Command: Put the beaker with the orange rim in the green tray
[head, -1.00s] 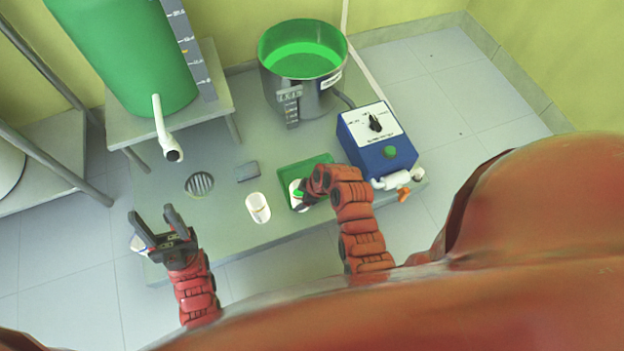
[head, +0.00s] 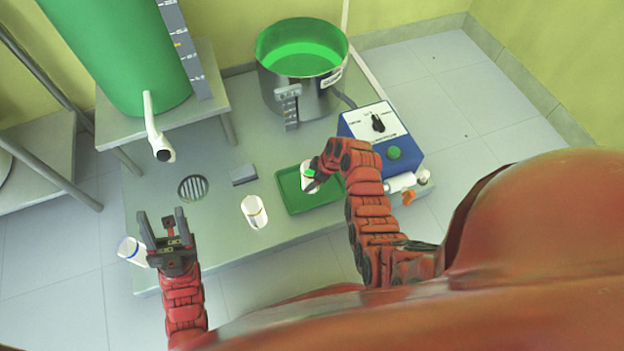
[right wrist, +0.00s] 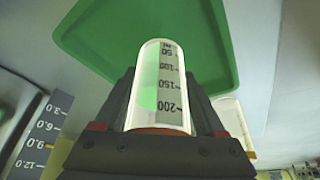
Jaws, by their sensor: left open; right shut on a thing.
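The held beaker (head: 307,178) is white with green contents. My right gripper (head: 313,180) is shut on it, over the back part of the green tray (head: 325,198). In the right wrist view the beaker (right wrist: 158,90) shows an orange-red band at its near end and a printed scale. The green tray (right wrist: 205,70) lies behind its far end there. I cannot tell whether the beaker touches the tray. My left gripper (head: 165,234) is open and empty, low on the left.
A white beaker with a yellowish band (head: 254,213) stands left of the tray. Another white beaker (head: 131,251) is beside my left gripper. A grey block (head: 243,175), a drain (head: 193,187), a steel pot (head: 300,80) and a blue control box (head: 385,140) surround the tray.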

